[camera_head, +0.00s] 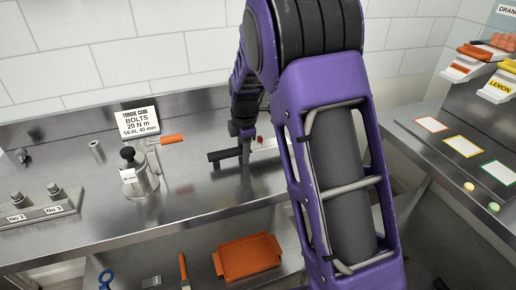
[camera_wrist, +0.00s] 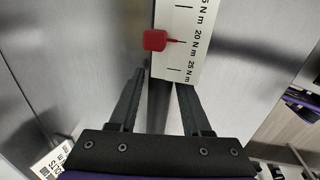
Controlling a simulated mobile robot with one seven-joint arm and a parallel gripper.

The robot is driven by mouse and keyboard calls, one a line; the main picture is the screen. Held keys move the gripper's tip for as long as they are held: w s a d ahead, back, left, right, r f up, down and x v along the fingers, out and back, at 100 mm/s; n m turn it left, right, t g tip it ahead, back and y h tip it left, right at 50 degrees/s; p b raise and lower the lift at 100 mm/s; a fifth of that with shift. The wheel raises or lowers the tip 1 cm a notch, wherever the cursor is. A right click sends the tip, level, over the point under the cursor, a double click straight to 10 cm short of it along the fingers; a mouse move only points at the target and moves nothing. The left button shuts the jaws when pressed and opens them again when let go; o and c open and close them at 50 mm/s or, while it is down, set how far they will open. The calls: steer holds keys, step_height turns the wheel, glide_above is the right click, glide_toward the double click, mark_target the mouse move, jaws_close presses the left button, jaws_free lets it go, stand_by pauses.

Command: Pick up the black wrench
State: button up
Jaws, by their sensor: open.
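A black bar (camera_head: 224,154), which looks like the handle end of the black wrench, shows in the head view on the steel counter, just left of my gripper (camera_head: 246,155). My gripper points down at the counter, and its lower part overlaps the bar's right end. In the wrist view my gripper (camera_wrist: 160,82) is open, with its two dark fingers apart. A white scale plate (camera_wrist: 180,40) marked in N m lies just beyond the fingertips, with a red pointer (camera_wrist: 155,40) near 20. I cannot tell the wrench itself apart in the wrist view, nor whether the fingers touch it.
A torque card (camera_head: 138,121) reads 20 N m. In front stands a steel pot (camera_head: 138,177) with a black knob; an orange handle (camera_head: 172,139) is beside it. A bolt rack (camera_head: 40,212) is at left. An orange tray (camera_head: 247,257) sits on the shelf below.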

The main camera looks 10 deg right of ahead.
jaws_close()
steer(key=shift+r, duration=0.1)
stand_by(1.3)
